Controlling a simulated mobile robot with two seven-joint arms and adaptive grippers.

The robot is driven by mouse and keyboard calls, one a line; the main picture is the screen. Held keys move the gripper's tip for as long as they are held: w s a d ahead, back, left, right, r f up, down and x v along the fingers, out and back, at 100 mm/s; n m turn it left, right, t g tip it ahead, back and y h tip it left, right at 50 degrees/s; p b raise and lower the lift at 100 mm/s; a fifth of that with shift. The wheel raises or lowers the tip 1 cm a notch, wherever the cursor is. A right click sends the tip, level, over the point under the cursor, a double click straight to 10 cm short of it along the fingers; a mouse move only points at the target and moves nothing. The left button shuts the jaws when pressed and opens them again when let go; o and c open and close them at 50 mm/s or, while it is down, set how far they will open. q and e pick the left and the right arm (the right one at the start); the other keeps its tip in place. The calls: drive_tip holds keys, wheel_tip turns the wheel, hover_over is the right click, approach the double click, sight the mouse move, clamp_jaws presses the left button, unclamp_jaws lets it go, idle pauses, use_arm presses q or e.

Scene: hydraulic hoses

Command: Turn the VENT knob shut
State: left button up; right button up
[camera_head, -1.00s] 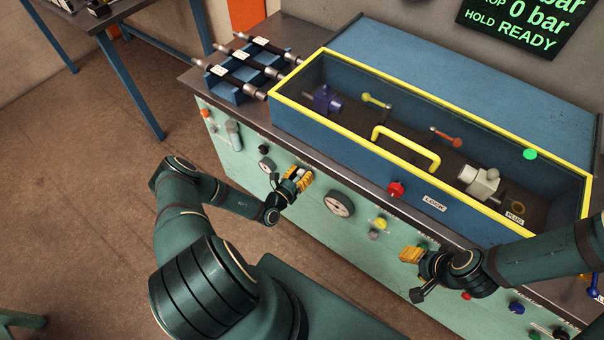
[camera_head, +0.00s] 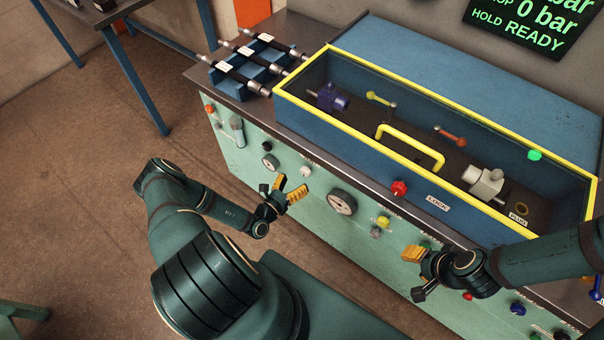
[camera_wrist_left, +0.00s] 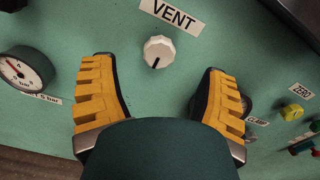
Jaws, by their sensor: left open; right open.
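The VENT knob (camera_wrist_left: 159,52) is a white round knob with a dark pointer line, on the green panel under the VENT label (camera_wrist_left: 169,16) in the left wrist view. Its pointer line points down in that view. The knob also shows in the head view (camera_head: 305,171), just beyond my left gripper (camera_head: 290,188). My left gripper, seen in the wrist view too (camera_wrist_left: 161,88), is open, with its yellow pads on either side below the knob, not touching it. My right gripper (camera_head: 412,254) is in front of the panel further right; its fingers are seen nearly edge-on and hold nothing visible.
A yellow ZERO knob (camera_wrist_left: 292,112) is at the right in the wrist view. Above is a blue yellow-rimmed box (camera_head: 350,133) with a yellow handle (camera_head: 412,143). The green display (camera_head: 530,22) reads 0 bar, HOLD READY.

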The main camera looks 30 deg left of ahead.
use_arm(q)
drive_tip(key=s, duration=0.5)
drive_tip(key=shift+s+a, duration=0.15)
drive_tip(key=shift+a, duration=0.05)
drive_tip(key=s+d+r+m+g+h+b, duration=0.1)
drive_tip(key=d+r+m+g+h, duration=0.1)
drive_tip(key=d+m+g+h, duration=0.55)
drive_tip(key=s+d+r+m+g+h+b, duration=0.15)
drive_tip(key=d+m+h, duration=0.35)
drive_tip(key=d, duration=0.5)
drive_tip(key=s+d+m+g+y+b, duration=0.2)
drive_tip(key=s+d+m+g+y, duration=0.35)
drive_tip(key=m+g, duration=0.75)
drive_tip(key=w+r+m+t+y+b, duration=0.1)
drive_tip(key=w+r+m+t+y, duration=0.2)
drive_tip(key=m, duration=0.7)
wheel_tip(320, 180, up, 2)
drive_tip(key=t+y, duration=0.1)
drive_tip(key=t, duration=0.2)
drive_tip(key=shift+w+r+m+y+b, duration=0.15)
drive_tip(key=shift+w+m+y+b, duration=0.05)
drive_tip(key=shift+m+y+b, duration=0.2)
